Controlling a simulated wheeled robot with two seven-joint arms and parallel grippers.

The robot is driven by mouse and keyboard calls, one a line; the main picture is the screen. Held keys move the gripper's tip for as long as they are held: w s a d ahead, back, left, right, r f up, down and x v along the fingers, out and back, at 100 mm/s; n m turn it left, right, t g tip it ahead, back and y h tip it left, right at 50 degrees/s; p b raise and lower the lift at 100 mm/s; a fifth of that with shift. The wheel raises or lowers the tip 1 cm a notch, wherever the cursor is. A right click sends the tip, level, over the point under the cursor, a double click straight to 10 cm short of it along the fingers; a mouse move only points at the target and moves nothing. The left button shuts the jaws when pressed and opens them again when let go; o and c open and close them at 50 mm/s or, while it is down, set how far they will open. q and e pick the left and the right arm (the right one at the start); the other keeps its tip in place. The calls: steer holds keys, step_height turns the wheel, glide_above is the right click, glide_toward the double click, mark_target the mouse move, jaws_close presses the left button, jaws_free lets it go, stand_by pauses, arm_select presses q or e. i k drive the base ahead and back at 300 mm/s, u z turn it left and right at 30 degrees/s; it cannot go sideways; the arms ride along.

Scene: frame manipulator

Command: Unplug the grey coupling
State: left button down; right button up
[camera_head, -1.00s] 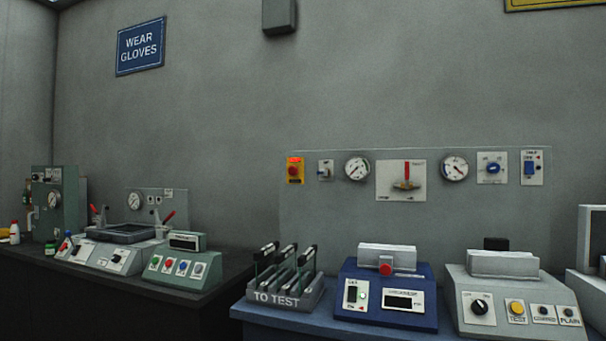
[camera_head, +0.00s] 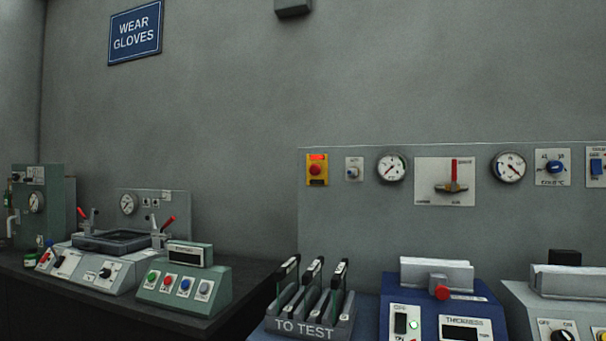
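I cannot pick out a grey coupling for certain in this view. A grey wall panel (camera_head: 340,222) carries a valve with a red upright handle (camera_head: 453,175), two round gauges (camera_head: 391,168) and several switches. A blue thickness device (camera_head: 397,298) stands below it, with a red knob (camera_head: 441,293) in front of a light block. Neither of my grippers shows.
A grey TO TEST rack (camera_head: 304,328) holding several dark-handled tools stands left of the blue device. A pale device (camera_head: 550,301) is at the right edge. Another bench (camera_head: 225,321) at left bears a green control box (camera_head: 185,288) and a press-like machine (camera_head: 82,266).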

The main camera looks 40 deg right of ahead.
mark_target(351, 172)
steer(key=z, duration=0.1)
steer(key=i, duration=0.85)
steer(key=z, duration=0.9)
steer(key=i, duration=0.4)
steer(key=z, duration=0.4)
